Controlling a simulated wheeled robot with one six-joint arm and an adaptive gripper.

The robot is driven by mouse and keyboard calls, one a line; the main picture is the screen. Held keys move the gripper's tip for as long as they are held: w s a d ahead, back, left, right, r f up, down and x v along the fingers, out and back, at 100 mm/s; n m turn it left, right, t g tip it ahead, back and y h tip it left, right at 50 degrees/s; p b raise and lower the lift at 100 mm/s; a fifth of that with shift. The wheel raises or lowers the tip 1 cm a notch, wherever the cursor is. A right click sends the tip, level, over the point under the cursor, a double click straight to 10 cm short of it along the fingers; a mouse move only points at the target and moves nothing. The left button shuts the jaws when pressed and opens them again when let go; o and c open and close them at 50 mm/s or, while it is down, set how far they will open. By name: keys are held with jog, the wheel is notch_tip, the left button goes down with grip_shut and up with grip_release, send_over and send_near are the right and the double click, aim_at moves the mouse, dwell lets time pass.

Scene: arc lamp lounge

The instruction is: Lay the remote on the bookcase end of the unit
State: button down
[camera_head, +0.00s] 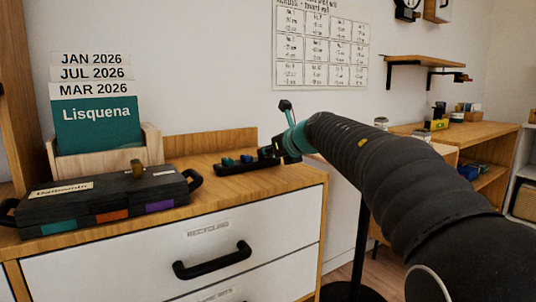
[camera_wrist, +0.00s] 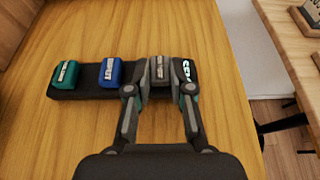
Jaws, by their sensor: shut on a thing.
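The remote (camera_head: 240,168) looks to be the long dark bar with green, blue and grey blocks on it; it also shows in the wrist view (camera_wrist: 88,93). It is at the right part of the wooden top of the drawer unit (camera_head: 225,190). I cannot tell whether it touches the top or is just above it. My gripper (camera_head: 284,150) is over its right end. In the wrist view my gripper (camera_wrist: 159,90) has its fingers on both sides of the grey block, shut on it. The fingers hide part of the bar.
A dark handled case (camera_head: 110,203) and a wooden holder with a teal Lisquena card (camera_head: 97,125) fill the unit's left part. A tall wooden upright (camera_head: 18,90) stands at far left. A wooden shelf unit (camera_head: 487,141) is at right. Bare top lies around the remote.

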jog(key=shift+f, duration=0.1)
jog(key=c, duration=1)
grip_release()
jog(key=shift+r, duration=0.2)
jog(key=p+v, duration=0.1)
jog(key=v, duration=1.1)
jog(key=shift+d+f, duration=0.1)
jog(key=shift+f, duration=0.05)
